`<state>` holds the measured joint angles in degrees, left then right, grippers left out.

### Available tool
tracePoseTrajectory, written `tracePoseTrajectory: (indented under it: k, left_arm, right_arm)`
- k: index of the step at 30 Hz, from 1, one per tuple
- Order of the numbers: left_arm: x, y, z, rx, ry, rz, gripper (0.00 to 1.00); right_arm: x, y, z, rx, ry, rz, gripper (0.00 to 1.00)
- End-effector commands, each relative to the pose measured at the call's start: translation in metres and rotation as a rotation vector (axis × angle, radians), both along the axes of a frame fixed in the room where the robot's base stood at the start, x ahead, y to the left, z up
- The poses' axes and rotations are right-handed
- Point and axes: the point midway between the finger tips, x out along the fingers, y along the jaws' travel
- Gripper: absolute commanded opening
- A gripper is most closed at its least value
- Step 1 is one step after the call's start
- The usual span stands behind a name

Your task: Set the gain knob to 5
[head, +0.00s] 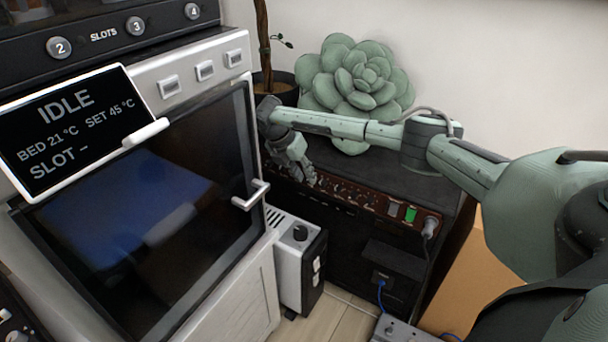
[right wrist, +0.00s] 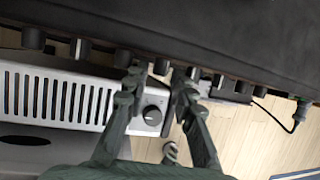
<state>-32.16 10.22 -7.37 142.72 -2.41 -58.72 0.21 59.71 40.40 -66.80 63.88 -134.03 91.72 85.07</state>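The amplifier's dark red control panel (head: 362,197) carries a row of small knobs and runs along the front of a black cabinet. The labels are too small to read, so I cannot tell which knob is gain or where it points. My right gripper (head: 307,180) is at the left part of this panel and covers some knobs. In the right wrist view its two fingers (right wrist: 160,80) are apart, with one dark knob (right wrist: 161,67) showing between the tips. I cannot tell whether they touch it. My left gripper is not in view.
A white heater-like box (head: 299,262) with a dial stands below the panel, close under the gripper. A printer-like machine (head: 150,215) with a glass door and handle is at left. A green succulent (head: 355,80) sits behind my right arm.

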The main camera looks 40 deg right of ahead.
Motion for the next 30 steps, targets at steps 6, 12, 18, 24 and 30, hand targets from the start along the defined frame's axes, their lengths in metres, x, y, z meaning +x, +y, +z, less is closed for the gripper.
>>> tracePoseTrajectory:
  k: [6, 12, 18, 24, 30]
  left_arm:
    - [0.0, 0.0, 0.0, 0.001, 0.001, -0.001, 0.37]
    - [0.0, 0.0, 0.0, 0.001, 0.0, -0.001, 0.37]
    - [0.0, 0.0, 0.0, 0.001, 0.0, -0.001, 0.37]
    - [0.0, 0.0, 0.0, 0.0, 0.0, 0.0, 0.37]
    - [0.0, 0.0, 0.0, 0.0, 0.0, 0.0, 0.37]
  right_arm:
    - [0.001, 0.009, 0.021, 0.0, -0.002, 0.002, 0.25]
    - [0.002, 0.027, 0.061, 0.001, -0.004, 0.002, 0.25]
    - [0.002, 0.042, 0.094, 0.0, -0.003, 0.001, 0.25]
    - [0.001, 0.049, 0.108, 0.0, -0.001, 0.0, 0.25]
    - [0.001, 0.05, 0.109, 0.001, 0.0, 0.0, 0.25]
